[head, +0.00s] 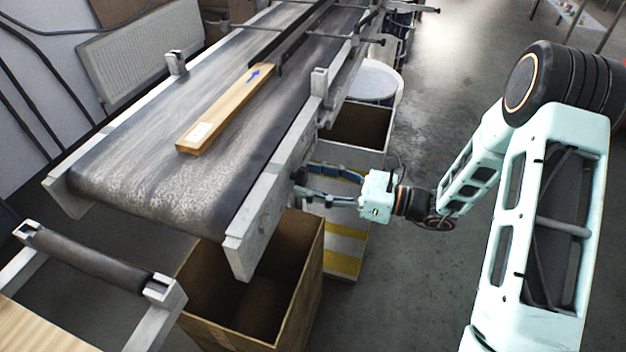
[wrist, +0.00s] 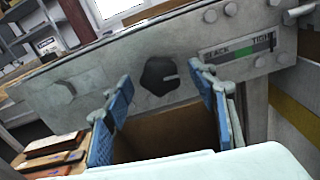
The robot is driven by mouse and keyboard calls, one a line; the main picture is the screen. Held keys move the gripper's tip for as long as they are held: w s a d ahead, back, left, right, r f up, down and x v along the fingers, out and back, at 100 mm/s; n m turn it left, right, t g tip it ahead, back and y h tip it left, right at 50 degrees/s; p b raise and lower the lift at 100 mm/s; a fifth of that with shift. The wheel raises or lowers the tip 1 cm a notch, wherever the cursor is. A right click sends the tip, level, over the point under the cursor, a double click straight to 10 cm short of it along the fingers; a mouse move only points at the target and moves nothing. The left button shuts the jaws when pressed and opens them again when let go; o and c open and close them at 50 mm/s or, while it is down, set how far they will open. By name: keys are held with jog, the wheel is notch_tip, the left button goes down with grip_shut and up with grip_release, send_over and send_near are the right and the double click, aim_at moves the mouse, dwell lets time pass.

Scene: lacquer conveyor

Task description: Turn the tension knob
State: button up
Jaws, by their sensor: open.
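The tension knob (wrist: 160,76) is a dark, many-sided knob with a pale pointer mark, on the grey side plate of the conveyor in the wrist view. A label (wrist: 238,48) with the words SLACK and TIGHT and a green patch is to its right. My gripper (wrist: 165,92) is open, with its blue fingers on either side of the knob in the picture; the knob appears beyond the fingertips and I see no contact. In the head view my gripper (head: 302,181) is at the conveyor's right side, near its front end. The knob is hidden in that view.
The conveyor (head: 130,165) carries a wooden plank (head: 228,105) with a blue arrow. An open box (head: 310,262) stands below the conveyor's front end, and another box (head: 352,125) is behind my gripper. A roller stand (head: 90,262) is at lower left. Open floor is on the right.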

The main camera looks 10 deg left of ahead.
jog(key=shift+c, duration=0.3)
jog(key=c, duration=1.1)
jog(key=shift+r+m+p, duration=0.25)
jog(key=shift+m+p, duration=0.55)
jog(key=shift+p, duration=0.45)
jog(key=shift+f+m+p, duration=0.25)
jog(key=shift+m+p, duration=0.15)
jog(key=shift+m, duration=0.2)
jog(key=o, duration=1.2)
jog(key=shift+c, duration=0.2)
jog(key=shift+d, duration=0.1)
jog(key=s+d, duration=0.1)
jog(key=d, duration=1)
jog(key=shift+d, duration=0.4)
